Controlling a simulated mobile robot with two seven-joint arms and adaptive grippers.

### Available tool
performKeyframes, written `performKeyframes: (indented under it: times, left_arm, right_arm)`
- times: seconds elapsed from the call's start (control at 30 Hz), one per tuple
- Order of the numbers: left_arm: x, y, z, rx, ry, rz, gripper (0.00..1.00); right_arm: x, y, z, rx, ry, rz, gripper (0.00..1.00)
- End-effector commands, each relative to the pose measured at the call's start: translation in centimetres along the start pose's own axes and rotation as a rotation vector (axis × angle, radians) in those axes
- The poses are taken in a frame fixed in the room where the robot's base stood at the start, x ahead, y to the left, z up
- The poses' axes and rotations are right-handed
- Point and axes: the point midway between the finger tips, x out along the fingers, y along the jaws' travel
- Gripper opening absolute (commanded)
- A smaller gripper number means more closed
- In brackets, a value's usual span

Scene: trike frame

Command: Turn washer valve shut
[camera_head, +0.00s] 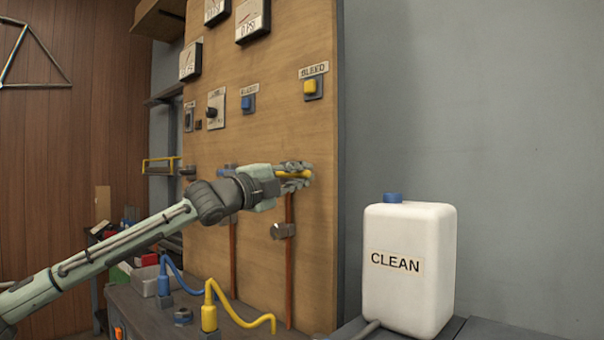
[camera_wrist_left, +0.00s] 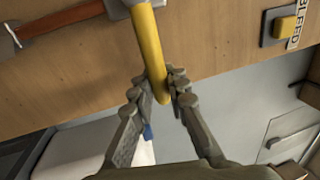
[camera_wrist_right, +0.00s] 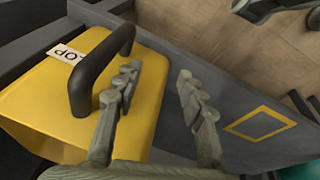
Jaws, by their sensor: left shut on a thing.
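The yellow valve handle (camera_head: 293,175) lies roughly level on the wooden panel, at the top of a copper pipe (camera_head: 289,262). My left gripper (camera_head: 298,174) is shut on this handle. In the left wrist view the yellow handle (camera_wrist_left: 151,45) runs down between the two fingertips (camera_wrist_left: 161,88), with its end between them. The valve body is only partly visible. In the right wrist view my right gripper (camera_wrist_right: 158,80) is open and empty, in front of a yellow box (camera_wrist_right: 75,90) with a black handle (camera_wrist_right: 100,65).
A white jug (camera_head: 408,268) marked CLEAN stands at the right. Blue (camera_head: 248,103) and yellow (camera_head: 310,87) buttons and gauges (camera_head: 252,18) are on the panel above. A yellow hose (camera_head: 240,318) and a blue hose (camera_head: 173,272) stand below the arm.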

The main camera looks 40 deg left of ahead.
Motion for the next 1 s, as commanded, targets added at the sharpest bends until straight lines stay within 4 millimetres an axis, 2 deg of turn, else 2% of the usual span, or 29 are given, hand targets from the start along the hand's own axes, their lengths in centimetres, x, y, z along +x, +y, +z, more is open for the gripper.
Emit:
performKeyframes:
  times: [0.27,0.3,0.47,0.8,1.0]
  left_arm:
    - [0.0,0.2,-0.1,0.005,0.000,0.004,0.00]
    - [0.0,0.2,-0.1,0.005,0.000,0.004,0.17]
    - [0.0,0.2,0.0,0.003,0.000,0.004,0.37]
    - [0.0,0.0,0.0,0.001,-0.001,0.001,0.37]
    - [0.2,-1.3,0.1,-0.002,-0.004,-0.005,0.37]
  right_arm:
    - [0.0,0.1,-0.5,0.000,0.008,0.002,0.40]
    - [0.0,0.1,-0.5,0.000,0.008,0.002,0.40]
    - [0.0,0.1,-0.3,0.000,0.005,0.001,0.40]
    - [0.1,0.2,0.5,-0.004,-0.009,0.004,0.40]
    - [0.1,0.1,0.3,-0.002,-0.005,0.002,0.40]
